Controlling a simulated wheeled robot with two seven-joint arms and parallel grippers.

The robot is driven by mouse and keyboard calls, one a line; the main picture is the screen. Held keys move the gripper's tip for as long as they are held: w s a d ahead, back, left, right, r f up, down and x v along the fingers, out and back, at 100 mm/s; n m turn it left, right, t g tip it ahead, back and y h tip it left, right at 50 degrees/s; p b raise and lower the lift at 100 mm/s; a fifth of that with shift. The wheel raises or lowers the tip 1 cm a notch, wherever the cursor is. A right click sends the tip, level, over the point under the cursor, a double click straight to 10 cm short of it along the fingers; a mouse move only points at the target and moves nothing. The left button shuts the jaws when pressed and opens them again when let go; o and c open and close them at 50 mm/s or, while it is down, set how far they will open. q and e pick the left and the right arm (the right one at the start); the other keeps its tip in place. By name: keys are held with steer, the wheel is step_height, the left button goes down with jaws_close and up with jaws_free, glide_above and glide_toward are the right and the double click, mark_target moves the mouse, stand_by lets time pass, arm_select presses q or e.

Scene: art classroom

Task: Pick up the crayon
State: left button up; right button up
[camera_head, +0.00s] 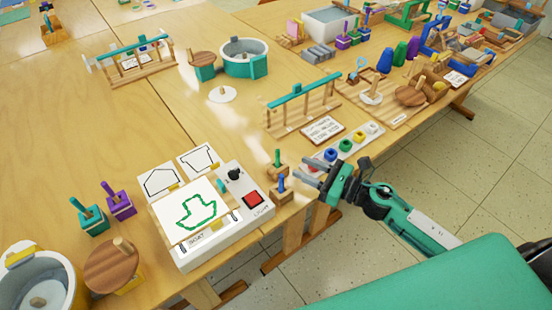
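Two small wooden blocks near the table's front edge each hold an upright stick that looks like a crayon: a green crayon (277,158) and a blue crayon (282,184). I cannot tell which one the task names. My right gripper (307,175) comes in from the right, just right of the two blocks. Its two fingers point left and are apart, with nothing visible between them. The gripper appears clear of both crayons. My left gripper is not in this view.
A white light box (229,232) with a green boat drawing (197,214) and a red button (253,199) stands left of the blocks. A paint-dot strip (346,145) lies beyond the gripper. Teal (92,221) and purple (121,206) blocks stand left. The table's middle left is clear.

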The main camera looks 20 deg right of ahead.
mark_target(272, 162)
steer(key=p+x, duration=0.1)
steer(key=x, duration=0.3)
steer(key=shift+r, duration=0.1)
steer(key=shift+x, duration=0.95)
steer(key=p+x, duration=0.1)
steer(key=x, duration=0.2)
steer(key=shift+w+a+p, duration=0.25)
steer(key=shift+p, duration=0.1)
steer(key=shift+w+a, duration=0.4)
steer(key=shift+w, duration=0.05)
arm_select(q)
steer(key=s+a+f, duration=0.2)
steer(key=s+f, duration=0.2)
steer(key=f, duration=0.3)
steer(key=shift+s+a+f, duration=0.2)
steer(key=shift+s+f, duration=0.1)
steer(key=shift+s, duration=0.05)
arm_select(e)
steer(key=shift+f, duration=0.25)
steer(key=shift+c, duration=0.2)
jaws_close()
